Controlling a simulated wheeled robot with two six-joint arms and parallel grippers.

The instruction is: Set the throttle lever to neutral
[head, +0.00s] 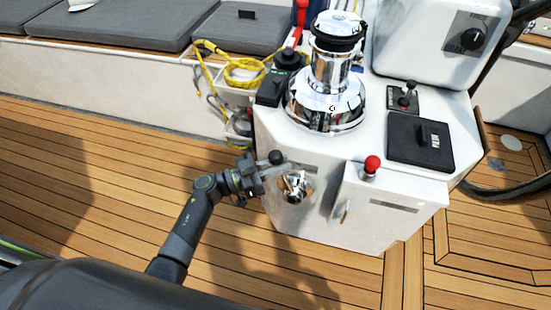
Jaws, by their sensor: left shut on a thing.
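The throttle lever (276,157) has a dark round knob and shows beside a round chrome mount (297,188) on the near face of the white console. The knob stands just above my left gripper (262,178). My left gripper comes in from the left and is shut on the lever just below the knob. Its fingers hide most of the lever's shaft, so its exact tilt is hard to tell. My right gripper is not in view.
The white console (268,135) carries a chrome winch (330,75), a red-knobbed lever (371,166), a small black joystick (407,95) and a black panel (420,140). Yellow rope (240,70) hangs to the left. A dark wheel rim (505,190) is at right. The wooden deck (100,180) is clear.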

